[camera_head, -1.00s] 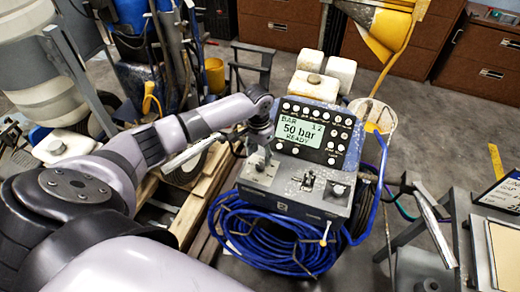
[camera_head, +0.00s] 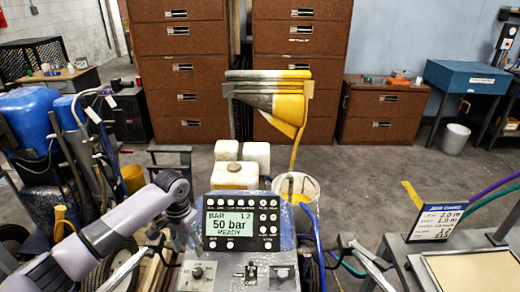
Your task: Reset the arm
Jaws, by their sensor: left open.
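My left arm comes in from the lower left, and its left gripper (camera_head: 187,236) points down just left of the line striper's control panel (camera_head: 241,222). The gripper is open and appears empty; its fingers are small and partly lost against the machine, so I cannot tell whether they touch it. The panel display reads "50 bar READY", with round buttons above and to the right. Below it, the striper's grey console (camera_head: 225,276) shows a knob and switches, cut by the bottom edge. My right gripper is not in view.
White containers (camera_head: 236,175) and a bucket (camera_head: 296,187) stand behind the panel. A yellow-grey funnel-like piece (camera_head: 281,100) rises above them. Brown cabinets (camera_head: 180,70) line the back. A job card (camera_head: 438,222) stands at right by a tray (camera_head: 470,275). Grey floor is open at centre right.

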